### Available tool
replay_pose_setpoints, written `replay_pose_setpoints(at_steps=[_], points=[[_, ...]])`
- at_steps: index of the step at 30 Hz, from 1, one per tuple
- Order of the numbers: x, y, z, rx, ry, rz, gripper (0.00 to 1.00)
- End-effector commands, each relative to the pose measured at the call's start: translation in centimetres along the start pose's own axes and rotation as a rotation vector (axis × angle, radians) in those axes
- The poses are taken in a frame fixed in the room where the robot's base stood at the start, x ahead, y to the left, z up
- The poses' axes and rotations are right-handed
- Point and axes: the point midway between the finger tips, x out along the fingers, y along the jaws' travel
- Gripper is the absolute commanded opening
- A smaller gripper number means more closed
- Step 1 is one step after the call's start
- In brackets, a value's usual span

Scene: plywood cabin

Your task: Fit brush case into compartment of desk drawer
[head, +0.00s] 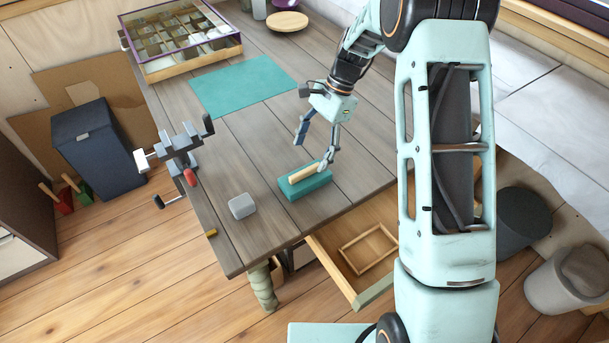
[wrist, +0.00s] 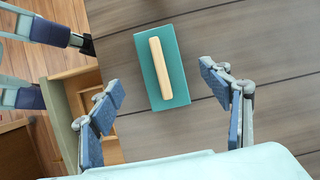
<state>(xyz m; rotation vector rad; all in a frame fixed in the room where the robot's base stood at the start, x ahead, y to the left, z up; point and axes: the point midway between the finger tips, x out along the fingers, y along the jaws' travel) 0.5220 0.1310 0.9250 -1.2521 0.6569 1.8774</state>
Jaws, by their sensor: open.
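The brush case (head: 293,192) is a teal block with a pale wooden bar along its top, lying flat on the desk near its front edge. In the wrist view, the brush case (wrist: 178,88) lies between and beyond my fingertips, apart from both. My gripper (head: 310,156) is open and empty above the case, fingers pointing down; its blue-padded fingers spread wide in the wrist view (wrist: 160,80). The desk drawer (head: 374,296) is pulled out below the desk's front edge. A raised wooden frame marks off a compartment (head: 368,250) inside it, which looks empty.
A grey block (head: 242,206) sits left of the case. A vise (head: 180,150) is clamped to the desk's left edge. A teal mat (head: 243,86) and a glass-topped sectioned box (head: 180,40) lie farther back. The desk between mat and case is clear.

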Motion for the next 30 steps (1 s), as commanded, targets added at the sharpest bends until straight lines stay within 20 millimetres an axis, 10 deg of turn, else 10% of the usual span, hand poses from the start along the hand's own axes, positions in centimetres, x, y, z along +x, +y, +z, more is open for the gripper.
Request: replay_pose_setpoints(at_steps=[18, 30], points=[[7.2, 0.2, -0.8, 0.001, 0.0, 0.0, 0.71], [7.7, 0.1, -0.9, 0.001, 0.001, -0.002, 0.71]])
